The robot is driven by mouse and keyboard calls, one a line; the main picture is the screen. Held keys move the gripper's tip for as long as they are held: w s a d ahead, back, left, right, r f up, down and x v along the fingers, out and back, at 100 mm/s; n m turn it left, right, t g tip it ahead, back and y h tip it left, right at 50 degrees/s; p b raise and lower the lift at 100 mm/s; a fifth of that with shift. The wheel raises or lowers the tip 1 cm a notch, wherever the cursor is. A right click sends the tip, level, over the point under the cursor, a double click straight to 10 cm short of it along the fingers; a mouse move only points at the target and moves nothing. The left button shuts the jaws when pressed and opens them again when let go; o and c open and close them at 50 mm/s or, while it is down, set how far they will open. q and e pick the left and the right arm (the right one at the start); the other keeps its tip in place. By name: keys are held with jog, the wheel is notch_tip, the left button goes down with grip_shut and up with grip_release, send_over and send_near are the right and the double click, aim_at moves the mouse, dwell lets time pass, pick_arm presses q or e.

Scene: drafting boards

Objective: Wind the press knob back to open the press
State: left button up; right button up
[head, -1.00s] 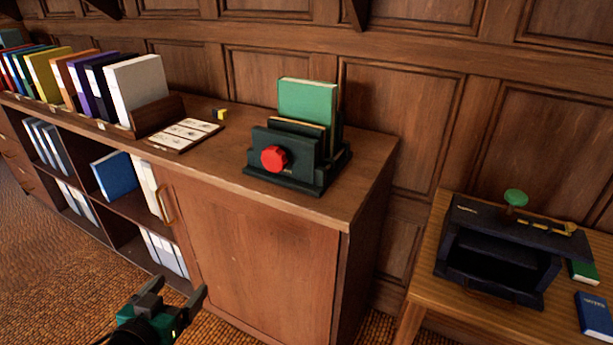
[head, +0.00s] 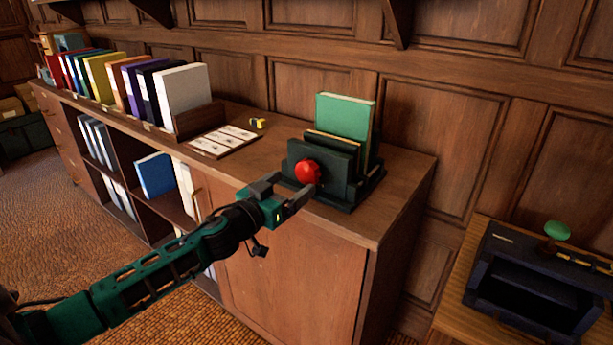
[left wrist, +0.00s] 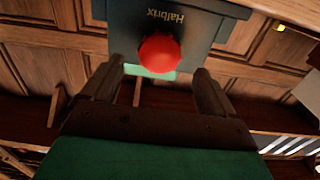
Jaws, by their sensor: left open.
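The press (head: 322,160) is a dark green-black device on the cabinet top, with a red knob (head: 307,171) on its front. A green book (head: 345,116) stands upright in it behind the front plate. My left gripper (head: 289,189) is open, just in front of and a little below the knob in the head view. In the left wrist view the red knob (left wrist: 159,53) shows beyond and between the two open fingertips (left wrist: 160,82), apart from them as far as I can tell. The press front (left wrist: 185,22) there bears the word "Halbrix". My right gripper is not in view.
A row of coloured binders (head: 130,83) and a card sheet (head: 224,141) stand left of the press on the cabinet top (head: 398,205). A small yellow object (head: 257,123) lies behind. A dark box-shaped device (head: 530,285) sits on a lower table at the right.

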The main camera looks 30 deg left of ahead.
aim_at(303, 175)
pick_arm(q)
jog(key=shift+w+d, duration=0.15)
jog(key=shift+w, duration=1.65)
jog(key=shift+w+d, duration=0.15)
jog(key=shift+w, duration=1.6)
jog(key=m, duration=1.4)
jog(key=shift+m, duration=0.3)
jog(key=m, duration=0.3)
jog(key=shift+m+p, duration=0.3)
jog(key=shift+c, duration=0.4)
